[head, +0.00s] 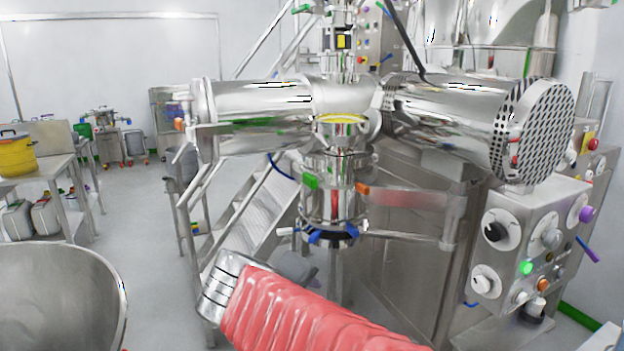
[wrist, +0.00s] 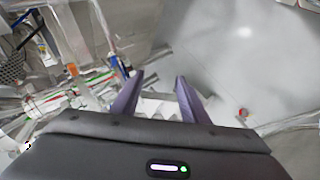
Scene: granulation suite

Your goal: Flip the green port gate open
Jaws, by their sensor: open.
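A green block (head: 311,181) sits on the left side of the steel vertical port (head: 332,204) below the horizontal cylinders in the head view; it looks like the green port gate. I cannot tell from here whether it is open. An orange block (head: 362,188) sits on the port's right side, and blue clamps (head: 333,237) ring its lower end. In the wrist view my gripper (wrist: 160,77) has two purple fingers spread apart with nothing between them. No contact with the port shows.
A control box (head: 528,235) with knobs and a green button stands at right. A large steel bowl (head: 60,295) is at lower left. Steel stairs (head: 250,215) stand behind the port. A table with a yellow container (head: 16,155) is at far left. Open floor lies left of centre.

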